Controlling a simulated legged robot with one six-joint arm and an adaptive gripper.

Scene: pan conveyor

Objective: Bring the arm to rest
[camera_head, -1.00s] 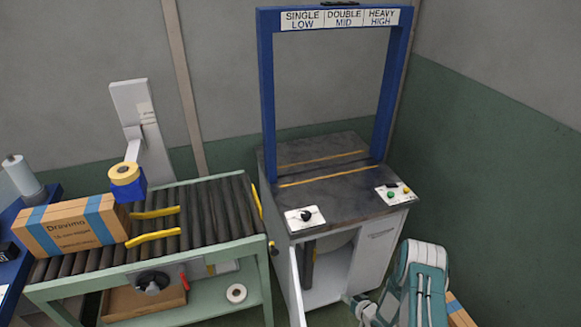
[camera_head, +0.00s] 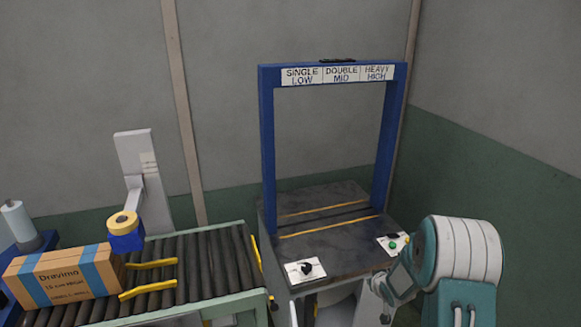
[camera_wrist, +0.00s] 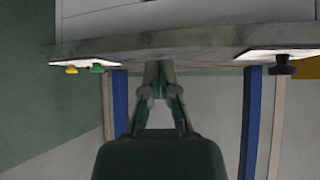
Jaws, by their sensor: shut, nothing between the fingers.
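My arm shows at the lower right of the head view, with its white and teal links in front of the strapping machine's right front corner. My gripper (camera_wrist: 158,75) is in the middle of the wrist view, its two fingers drawn together at the tips with nothing between them. In the head view only a small grey part of it shows, low beside the machine's front. The wrist view looks upside down, with the machine's table edge (camera_wrist: 200,43) across the top, beyond the fingertips. I cannot tell the exact gap between fingertips and edge.
The strapping machine has a blue arch (camera_head: 267,150), a dark table top (camera_head: 330,250), a black knob (camera_head: 305,268) and a green button (camera_head: 392,245). A roller conveyor (camera_head: 205,265) at the left bears a Dravimo carton (camera_head: 65,278) and yellow guides (camera_head: 150,264). The wall space above is clear.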

